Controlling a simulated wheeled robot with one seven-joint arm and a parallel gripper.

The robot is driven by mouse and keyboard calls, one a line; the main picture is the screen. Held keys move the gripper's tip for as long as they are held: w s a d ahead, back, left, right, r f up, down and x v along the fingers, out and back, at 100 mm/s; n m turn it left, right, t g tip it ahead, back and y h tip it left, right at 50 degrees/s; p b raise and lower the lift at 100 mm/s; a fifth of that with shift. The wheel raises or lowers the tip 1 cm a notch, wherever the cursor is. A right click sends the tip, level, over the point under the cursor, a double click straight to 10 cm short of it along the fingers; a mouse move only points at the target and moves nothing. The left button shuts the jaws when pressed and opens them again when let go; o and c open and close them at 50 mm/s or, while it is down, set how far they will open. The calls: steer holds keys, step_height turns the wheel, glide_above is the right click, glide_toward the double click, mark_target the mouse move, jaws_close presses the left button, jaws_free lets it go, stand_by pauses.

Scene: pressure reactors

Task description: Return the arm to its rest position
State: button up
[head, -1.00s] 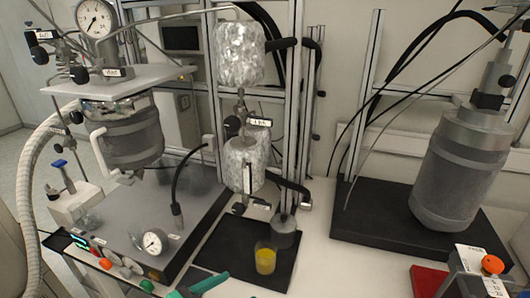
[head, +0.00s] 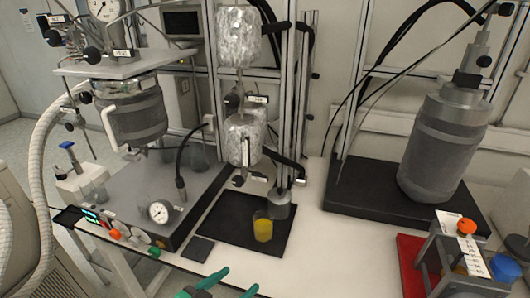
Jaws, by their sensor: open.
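My gripper (head: 236,283) shows only at the bottom edge of the head view, as two teal fingertips set apart. It is open, and nothing shows between the fingertips. The fingertips appear in front of the white bench (head: 312,262), below the black mat (head: 218,226) in the picture. A small beaker of yellow liquid (head: 263,229) stands on that mat, apart from the fingertips.
A reactor with a gauge (head: 133,112) stands at left on a grey base. Foil-wrapped vessels (head: 238,38) hang on the central frame. A grey cylinder (head: 440,150) stands on a black base at right. A rack (head: 455,255) is at lower right. Bench between is clear.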

steer(key=s+d+f+n+t+y, duration=0.1)
steer(key=s+d+f+n+y, duration=0.1)
steer(key=s+f+n+y, duration=0.35)
steer(key=s+d+f+n+t+y, duration=0.1)
steer(key=s+f+n+y, duration=0.1)
steer(key=s+f, duration=0.65)
steer(key=s+d+r+m+t, duration=0.1)
steer(key=s+d+r, duration=0.1)
steer(key=s, duration=0.6)
steer(key=s+d+r+t, duration=0.1)
steer(key=s+d+r, duration=0.1)
steer(key=s, duration=0.5)
steer(key=shift+s+d+r+m, duration=0.2)
steer(key=shift+s+d+m, duration=0.15)
steer(key=shift+d, duration=0.05)
